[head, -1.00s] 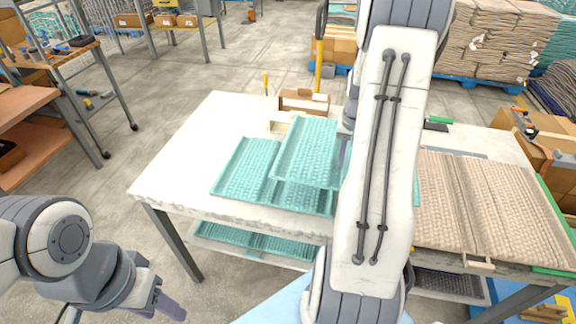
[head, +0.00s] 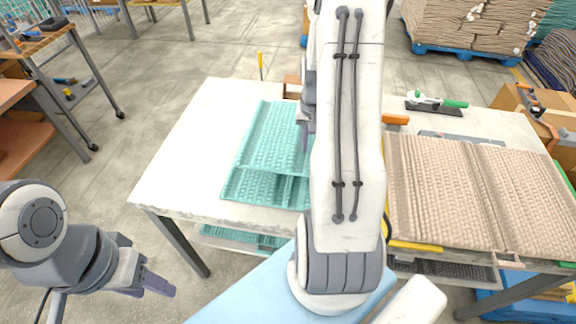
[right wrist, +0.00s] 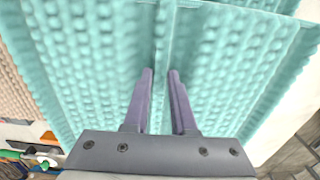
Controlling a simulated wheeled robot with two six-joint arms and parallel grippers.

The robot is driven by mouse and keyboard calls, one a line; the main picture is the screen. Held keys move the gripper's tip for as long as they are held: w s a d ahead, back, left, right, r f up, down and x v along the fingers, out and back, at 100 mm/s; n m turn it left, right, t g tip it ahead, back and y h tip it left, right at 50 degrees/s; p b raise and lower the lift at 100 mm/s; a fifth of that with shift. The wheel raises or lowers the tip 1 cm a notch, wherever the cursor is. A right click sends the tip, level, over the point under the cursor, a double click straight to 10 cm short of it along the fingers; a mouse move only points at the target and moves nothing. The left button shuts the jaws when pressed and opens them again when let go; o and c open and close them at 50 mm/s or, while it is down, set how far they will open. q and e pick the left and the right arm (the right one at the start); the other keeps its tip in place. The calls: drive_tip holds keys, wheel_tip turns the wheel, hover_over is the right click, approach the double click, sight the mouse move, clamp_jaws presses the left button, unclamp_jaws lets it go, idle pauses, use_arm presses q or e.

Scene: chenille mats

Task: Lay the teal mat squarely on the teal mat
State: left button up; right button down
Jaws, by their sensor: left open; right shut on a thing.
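A teal mat (head: 275,130) is held by my right gripper (head: 303,138), which is shut on its raised middle ridge. The held mat fills most of the right wrist view (right wrist: 85,60), with the fingertips (right wrist: 160,75) on the ridge. The other teal mat (head: 262,190) lies on the table beneath it; its near part shows below the held mat's near edge. The held mat covers the rest, and my right arm hides both mats' right sides. I cannot tell if the two mats touch. My left gripper (head: 160,283) is open and empty, off the table's near left corner.
The white table (head: 190,150) is bare left of the mats. A beige mat (head: 440,190) lies to the right of my arm. A green-handled tool (head: 435,102) sits at the back right. More teal mats (head: 235,238) lie on the shelf under the table.

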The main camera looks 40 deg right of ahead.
sight(291, 157)
drive_tip(key=a+f, duration=0.1)
drive_tip(key=a, duration=0.1)
drive_tip(key=a+f, duration=0.1)
drive_tip(key=a, duration=0.1)
drive_tip(key=w+a+f+p, duration=0.1)
drive_tip(key=a+f, duration=0.1)
drive_tip(key=shift+a, duration=0.1)
wheel_tip(291, 157, down, 4)
drive_tip(key=shift+a+r+p, duration=0.1)
drive_tip(key=shift+p, duration=0.35)
drive_tip(key=shift+w+f, duration=0.1)
drive_tip(key=shift+f, duration=0.1)
drive_tip(key=c, duration=0.7)
unclamp_jaws()
drive_tip(key=shift+c, duration=0.2)
